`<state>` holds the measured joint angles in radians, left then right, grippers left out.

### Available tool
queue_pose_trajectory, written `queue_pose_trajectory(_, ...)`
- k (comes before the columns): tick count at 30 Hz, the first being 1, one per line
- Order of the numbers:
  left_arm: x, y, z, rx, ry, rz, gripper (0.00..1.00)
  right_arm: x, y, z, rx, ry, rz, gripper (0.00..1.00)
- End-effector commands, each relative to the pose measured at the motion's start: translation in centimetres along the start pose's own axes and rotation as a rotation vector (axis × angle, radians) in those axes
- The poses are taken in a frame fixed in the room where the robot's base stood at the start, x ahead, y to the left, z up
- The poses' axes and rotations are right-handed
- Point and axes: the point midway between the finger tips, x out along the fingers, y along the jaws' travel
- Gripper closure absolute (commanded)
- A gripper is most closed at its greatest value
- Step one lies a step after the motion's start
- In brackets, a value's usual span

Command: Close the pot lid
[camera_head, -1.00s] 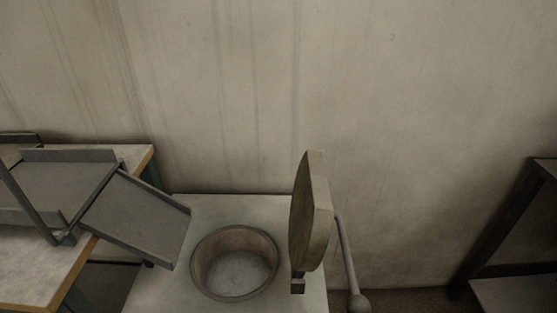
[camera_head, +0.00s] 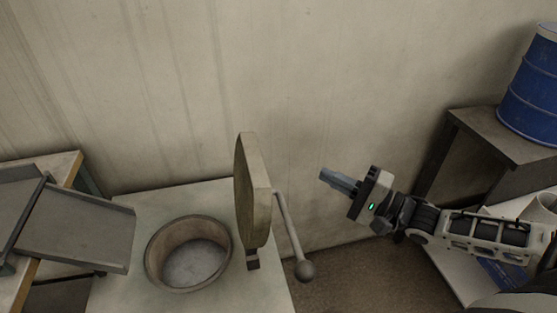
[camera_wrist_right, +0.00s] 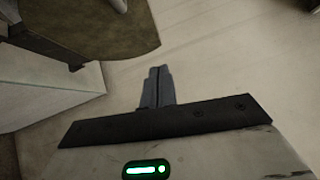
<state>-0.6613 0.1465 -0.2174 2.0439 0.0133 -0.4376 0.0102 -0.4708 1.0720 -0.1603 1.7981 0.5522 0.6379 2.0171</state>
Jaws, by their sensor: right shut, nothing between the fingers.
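The pot (camera_head: 188,253) is a round well set in a pale counter, and its mouth is uncovered. Its thick lid (camera_head: 252,190) stands upright on a hinge at the right side of the pot. A lever with a ball end (camera_head: 304,271) slopes down from the lid on its right. My right gripper (camera_head: 326,175) is to the right of the lid and lever, apart from both, shut and empty. In the right wrist view its fingers (camera_wrist_right: 157,88) are together, with the lid (camera_wrist_right: 95,25) at upper left. My left gripper is not in view.
A metal tray chute (camera_head: 78,228) reaches over the counter (camera_head: 130,290) from the left table. A blue barrel (camera_head: 530,95) stands on a dark shelf (camera_head: 500,135) at the right. The wall is behind; the floor between counter and shelf looks clear.

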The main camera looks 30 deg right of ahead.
Motion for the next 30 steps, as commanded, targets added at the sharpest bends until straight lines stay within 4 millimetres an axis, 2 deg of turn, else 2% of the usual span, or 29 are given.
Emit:
queue_pose_trajectory(14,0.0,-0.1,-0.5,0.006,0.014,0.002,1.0,8.7,-0.2,0.1,-0.004,-0.001,-0.006,1.0)
queue_pose_trajectory(15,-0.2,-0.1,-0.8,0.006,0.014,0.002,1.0,9.2,-0.2,0.6,0.0,-0.001,-0.004,1.0)
queue_pose_trajectory(21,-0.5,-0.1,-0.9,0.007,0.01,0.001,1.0,10.9,-0.1,2.4,-0.001,0.0,-0.001,1.0)
queue_pose_trajectory(30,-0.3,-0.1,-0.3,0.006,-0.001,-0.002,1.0,11.3,0.1,2.9,-0.005,0.0,0.001,1.0)
